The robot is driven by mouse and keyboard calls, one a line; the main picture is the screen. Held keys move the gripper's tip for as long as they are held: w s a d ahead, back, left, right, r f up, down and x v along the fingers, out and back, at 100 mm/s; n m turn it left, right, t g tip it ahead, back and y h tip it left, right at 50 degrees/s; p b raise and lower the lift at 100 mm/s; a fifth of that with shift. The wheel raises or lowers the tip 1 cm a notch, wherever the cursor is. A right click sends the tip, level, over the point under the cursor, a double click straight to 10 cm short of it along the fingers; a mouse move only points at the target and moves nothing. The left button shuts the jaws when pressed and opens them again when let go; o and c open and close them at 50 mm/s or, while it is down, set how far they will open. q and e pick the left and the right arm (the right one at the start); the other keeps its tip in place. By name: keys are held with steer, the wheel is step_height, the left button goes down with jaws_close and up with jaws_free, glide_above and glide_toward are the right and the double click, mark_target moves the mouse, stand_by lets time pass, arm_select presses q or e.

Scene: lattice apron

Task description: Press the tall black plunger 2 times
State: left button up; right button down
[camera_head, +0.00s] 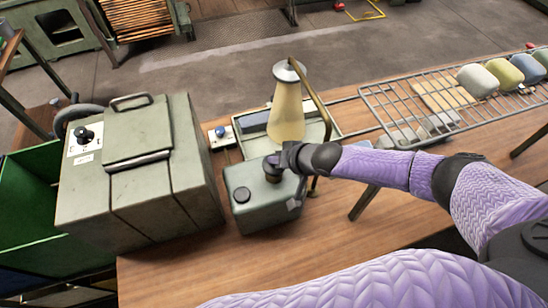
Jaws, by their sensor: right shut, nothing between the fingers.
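The tall black plunger (272,174) stands up from the top of a grey-green metal box (260,209) on the wooden workbench. A short, wide black button (241,195) sits on the same box, to its left. My right gripper (277,162) reaches in from the right and is shut and empty. It is at the top of the tall plunger and hides part of it. I cannot tell whether it touches the plunger or how far down the plunger is. My left gripper is not in view.
A cream cone (286,112) with a brass lever stands just behind the box. A large green cabinet (142,185) stands to the left, with a small blue-knobbed box (221,137) beside it. A wire rack (415,104) holds rounded blocks on the right. The bench front (170,270) is clear.

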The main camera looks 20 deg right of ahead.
steer(key=shift+f+b, duration=0.4)
steer(key=shift+f, duration=0.15)
steer(key=shift+r, duration=0.1)
stand_by(0.4)
steer(key=shift+r+p, duration=2)
steer(key=shift+r, duration=0.05)
step_height(320, 180, up, 5)
steer(key=p, duration=0.4)
steer(key=shift+p, duration=0.4)
